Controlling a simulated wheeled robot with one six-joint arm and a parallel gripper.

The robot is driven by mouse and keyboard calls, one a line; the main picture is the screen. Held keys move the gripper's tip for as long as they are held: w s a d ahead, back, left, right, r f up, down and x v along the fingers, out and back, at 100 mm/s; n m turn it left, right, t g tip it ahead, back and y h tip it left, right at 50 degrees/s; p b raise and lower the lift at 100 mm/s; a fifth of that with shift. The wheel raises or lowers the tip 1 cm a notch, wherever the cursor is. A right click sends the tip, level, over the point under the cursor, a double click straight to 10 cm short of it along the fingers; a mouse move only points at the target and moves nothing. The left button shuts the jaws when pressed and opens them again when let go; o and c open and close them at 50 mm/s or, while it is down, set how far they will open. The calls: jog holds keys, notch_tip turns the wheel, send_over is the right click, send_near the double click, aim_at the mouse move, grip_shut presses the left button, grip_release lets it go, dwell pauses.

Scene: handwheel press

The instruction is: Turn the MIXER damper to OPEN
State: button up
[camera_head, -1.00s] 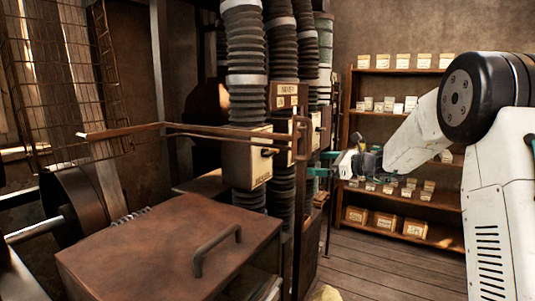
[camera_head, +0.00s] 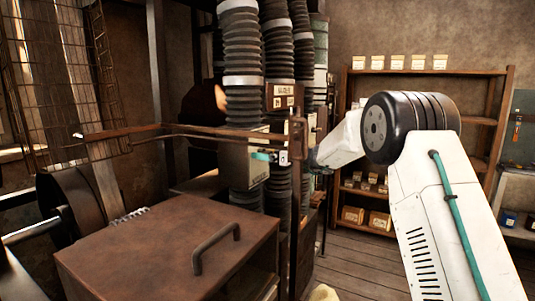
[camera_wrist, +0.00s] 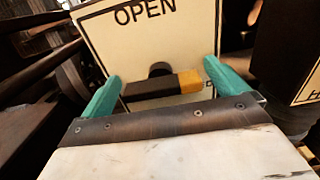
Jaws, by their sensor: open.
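In the wrist view a cream damper plate (camera_wrist: 180,38) carries the word OPEN at its top; any MIXER name is not readable. Its handle (camera_wrist: 150,90) is a dark bar with a yellow end (camera_wrist: 191,81) pointing right, lying roughly crosswise below a dark round pivot. My gripper (camera_wrist: 161,74) is open, with its teal fingers to the left and right of the handle. I cannot tell whether either finger touches it. In the head view my gripper (camera_head: 268,157) is in front of the cream damper box (camera_head: 240,173), partly hidden by a brown rail and post.
A rusty rail (camera_head: 200,132) and post (camera_head: 298,145) stand near my gripper. Ribbed ducts (camera_head: 243,50) rise behind. A rusty lidded box (camera_head: 165,250) is in front. Another labelled box (camera_wrist: 291,50) is at right in the wrist view. Shelves (camera_head: 425,72) stand behind; some floor at right is clear.

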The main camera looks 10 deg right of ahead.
jog(key=shift+c, duration=0.4)
jog(key=c, duration=0.9)
jog(key=n, duration=0.9)
jog(key=shift+s+a+f, duration=0.1)
jog(key=shift+s, duration=0.05)
jog(key=n, duration=0.4)
jog(key=shift+f+n, duration=0.1)
jog(key=shift+n, duration=0.2)
jog(key=shift+f+n, duration=0.15)
jog(key=shift+n, duration=1.95)
